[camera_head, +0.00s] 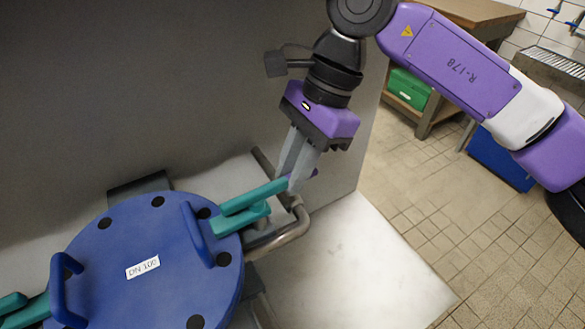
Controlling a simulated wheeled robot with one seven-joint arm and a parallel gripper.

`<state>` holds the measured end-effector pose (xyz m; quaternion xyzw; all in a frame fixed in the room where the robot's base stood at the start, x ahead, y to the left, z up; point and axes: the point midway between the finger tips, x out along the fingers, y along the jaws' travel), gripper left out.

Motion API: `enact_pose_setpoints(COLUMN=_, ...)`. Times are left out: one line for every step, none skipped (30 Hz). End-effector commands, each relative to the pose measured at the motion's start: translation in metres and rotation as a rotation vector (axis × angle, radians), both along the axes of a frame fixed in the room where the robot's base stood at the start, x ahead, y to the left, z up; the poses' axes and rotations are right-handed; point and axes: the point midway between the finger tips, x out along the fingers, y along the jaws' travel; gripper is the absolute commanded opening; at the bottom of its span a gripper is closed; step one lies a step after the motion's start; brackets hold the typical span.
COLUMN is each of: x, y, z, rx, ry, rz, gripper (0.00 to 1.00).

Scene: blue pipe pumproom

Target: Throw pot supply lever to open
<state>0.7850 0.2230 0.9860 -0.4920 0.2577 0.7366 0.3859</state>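My gripper (294,180) points down, its two grey fingers close together at the right of a blue round lid (110,235) labelled "DN 100". The fingertips overlap the outer end of a teal bar (252,196) at the lid's right edge; I cannot tell whether they touch it. A small dark purple piece (314,174) shows just beside the fingertips, mostly hidden. A bent metal pipe (295,235) runs just below the fingers. No part is marked as the pot supply lever, and I cannot tell which one it is.
Blue handles (198,235) stand up from the lid. A grey wall panel (130,90) rises behind it. A pale flat surface (365,275) lies clear to the right. Beyond are tiled floor, a wooden bench (470,12), a green crate (408,90) and a blue bin (500,158).

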Motion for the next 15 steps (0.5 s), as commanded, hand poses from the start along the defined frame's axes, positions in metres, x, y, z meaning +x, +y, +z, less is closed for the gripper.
enact_pose_setpoints(x=0.0003, y=-0.0003, z=-0.0002, rx=-0.002, ry=-0.001, rz=0.009, gripper=0.00)
enact_pose_setpoints(x=0.0004, y=-0.0002, z=-0.0003, rx=-0.002, ry=-0.001, rz=0.017, gripper=0.00)
enact_pose_setpoints(x=0.0007, y=-0.0003, z=-0.0004, rx=-0.003, ry=-0.001, rz=0.030, gripper=0.00)
enact_pose_setpoints(x=0.0008, y=-0.0002, z=-0.0004, rx=-0.003, ry=-0.001, rz=0.043, gripper=0.00)
enact_pose_setpoints(x=0.0010, y=-0.0001, z=-0.0005, rx=-0.003, ry=-0.001, rz=0.056, gripper=0.00)
enact_pose_setpoints(x=0.0012, y=-0.0002, z=-0.0007, rx=-0.002, ry=0.000, rz=0.076, gripper=0.00)
enact_pose_setpoints(x=0.0013, y=0.0000, z=-0.0008, rx=-0.003, ry=-0.001, rz=0.093, gripper=0.00)
enact_pose_setpoints(x=0.0014, y=0.0002, z=-0.0010, rx=-0.003, ry=-0.001, rz=0.113, gripper=0.00)
enact_pose_setpoints(x=0.0016, y=0.0004, z=-0.0010, rx=-0.003, ry=-0.001, rz=0.141, gripper=0.00)
enact_pose_setpoints(x=0.0017, y=0.0007, z=-0.0008, rx=-0.003, ry=-0.001, rz=0.164, gripper=0.00)
enact_pose_setpoints(x=0.0018, y=0.0007, z=-0.0007, rx=-0.004, ry=-0.002, rz=0.189, gripper=0.00)
enact_pose_setpoints(x=0.0022, y=0.0007, z=-0.0008, rx=-0.003, ry=-0.001, rz=0.221, gripper=0.00)
enact_pose_setpoints(x=0.0023, y=0.0009, z=-0.0007, rx=-0.003, ry=-0.001, rz=0.248, gripper=0.00)
enact_pose_setpoints(x=0.0023, y=0.0012, z=-0.0005, rx=-0.003, ry=-0.002, rz=0.276, gripper=0.00)
enact_pose_setpoints(x=0.0026, y=0.0015, z=-0.0006, rx=-0.004, ry=-0.001, rz=0.313, gripper=0.00)
